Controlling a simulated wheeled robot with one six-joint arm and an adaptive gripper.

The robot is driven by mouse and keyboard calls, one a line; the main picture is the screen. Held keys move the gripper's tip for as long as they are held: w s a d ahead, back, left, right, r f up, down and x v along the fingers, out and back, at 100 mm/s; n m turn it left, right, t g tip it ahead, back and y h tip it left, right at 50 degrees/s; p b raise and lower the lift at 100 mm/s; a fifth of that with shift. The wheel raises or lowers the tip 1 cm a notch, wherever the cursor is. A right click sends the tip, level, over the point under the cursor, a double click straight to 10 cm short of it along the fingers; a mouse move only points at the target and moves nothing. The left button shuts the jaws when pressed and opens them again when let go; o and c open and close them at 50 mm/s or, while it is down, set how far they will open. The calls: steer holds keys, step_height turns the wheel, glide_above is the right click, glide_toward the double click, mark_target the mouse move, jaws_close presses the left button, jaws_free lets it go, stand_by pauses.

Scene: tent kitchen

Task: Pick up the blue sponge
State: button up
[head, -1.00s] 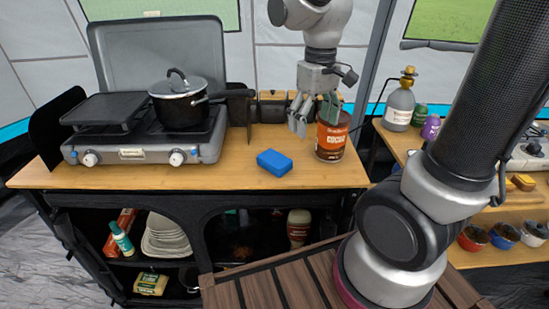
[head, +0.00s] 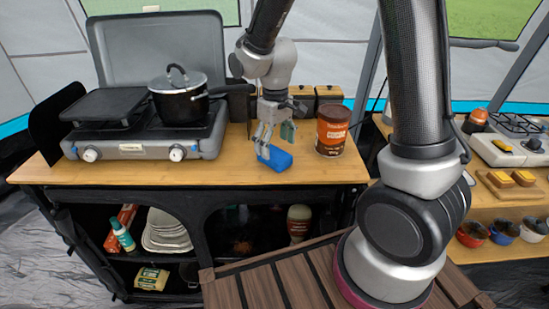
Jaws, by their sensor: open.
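The blue sponge (head: 278,160) lies on the wooden counter, between the stove and the brown cocoa tin. My gripper (head: 273,147) points down right at the sponge, with its fingers apart. One finger comes down at the sponge's left side, and the other is over its far right part. The fingertips partly cover the sponge's top and left end. I cannot tell whether either finger touches it.
The cocoa tin (head: 332,131) stands close to the right of the sponge. The camp stove (head: 146,140) with a lidded black pot (head: 180,98) is to the left; the pot's handle reaches toward my arm. Wooden-topped canisters (head: 328,95) stand behind. The counter (head: 225,174) is clear in front.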

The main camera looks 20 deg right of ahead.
mark_target(274, 153)
step_height(274, 153, down, 4)
steer(key=shift+s+a+r, duration=0.1)
steer(key=shift+a+r, duration=0.05)
steer(key=shift+r, duration=0.05)
steer(key=shift+c, duration=0.2)
steer(key=c, duration=0.8)
steer(key=shift+r, duration=0.15)
